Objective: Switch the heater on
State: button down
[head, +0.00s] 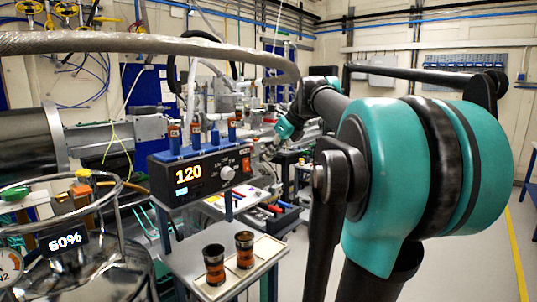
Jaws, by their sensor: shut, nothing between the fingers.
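The heater is a dark box (203,172) left of centre, with a lit orange "120" readout, a small pale-blue lit strip and a round silver knob (228,172). A small orange-red switch (246,164) sits at the right end of its front. Its rocker position is too small to read. My arm reaches away from me, and my gripper (266,148) is small and dark just right of the heater's switch end. It looks shut and empty. I cannot tell whether it touches the heater.
A blue rack (205,148) with several vials stands on the heater. Two dark-and-copper cups stand on a pale tray (262,253) in front. A steel dewar (75,262) with a "60%" display stands at the left. A thick braided hose (150,43) crosses above. Floor is clear at right.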

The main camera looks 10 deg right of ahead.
aim_at(247, 168)
jog(key=w+a+f, duration=0.5)
jog(key=w+f, duration=0.1)
jog(key=shift+w, duration=0.4)
jog(key=shift+w+a+f, duration=0.1)
jog(key=shift+w+f, duration=0.05)
jog(key=shift+w, duration=0.05)
dwell(0.4)
jog(key=shift+r, duration=0.85)
